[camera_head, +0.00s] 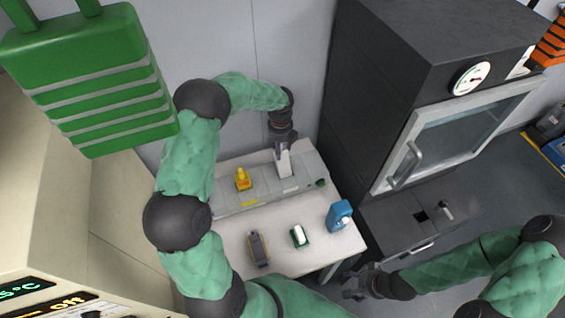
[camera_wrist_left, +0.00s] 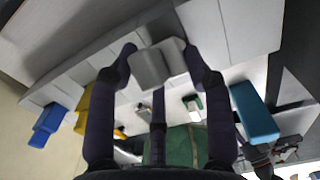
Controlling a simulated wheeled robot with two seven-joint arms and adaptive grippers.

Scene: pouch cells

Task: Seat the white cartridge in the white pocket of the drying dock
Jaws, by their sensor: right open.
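The white cartridge (camera_head: 283,162) stands upright at the right part of the long pale-grey drying dock (camera_head: 220,203). My left gripper (camera_head: 283,140) is above it, shut on its upper end. In the left wrist view the cartridge (camera_wrist_left: 158,64) is a grey-white block between the dark fingers of my left gripper (camera_wrist_left: 162,60). Its lower end meets the dock in the head view, but I cannot tell whether it is inside the white pocket, which is hidden. My right gripper (camera_head: 362,285) is open and empty at the lower right, away from the dock.
A yellow cartridge (camera_head: 243,180) stands on the dock to the left. On the white table (camera_head: 228,238) are a dark holder (camera_head: 258,250), a green-and-white item (camera_head: 300,236) and a blue container (camera_head: 340,215). A dark oven cabinet (camera_head: 370,110) stands to the right.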

